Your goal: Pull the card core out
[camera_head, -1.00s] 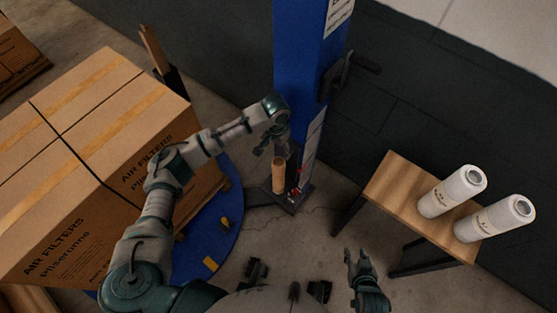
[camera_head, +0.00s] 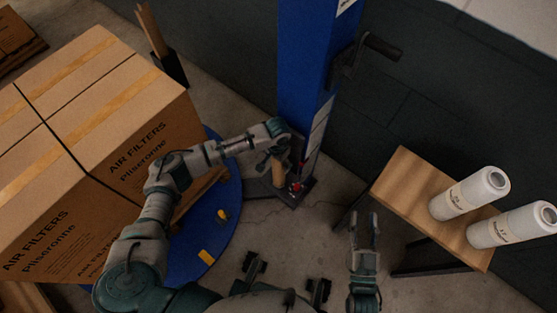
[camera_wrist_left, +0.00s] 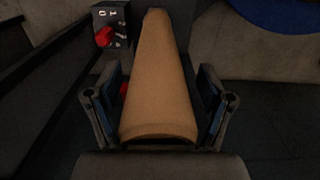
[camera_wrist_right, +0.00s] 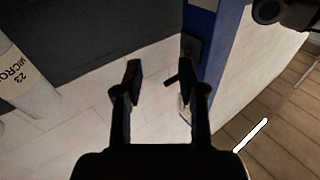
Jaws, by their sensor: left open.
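The brown card core (camera_head: 282,165) stands upright at the foot of the blue column. In the left wrist view the card core (camera_wrist_left: 158,85) lies between the two fingers of my left gripper (camera_wrist_left: 160,105), with a gap showing on each side. My left gripper (camera_head: 272,158) is open around it, and in the head view the gripper hides part of the core. My right gripper (camera_head: 364,222) is open and empty, near the small wooden table. It also shows open in the right wrist view (camera_wrist_right: 163,85).
The blue column (camera_head: 305,70) has a crank handle and a red knob (camera_wrist_left: 104,37) at its base. A strapped carton of air filters (camera_head: 110,140) sits on a blue round turntable (camera_head: 225,240) at left. Two white rolls (camera_head: 470,193) lie on the wooden table (camera_head: 405,185) at right.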

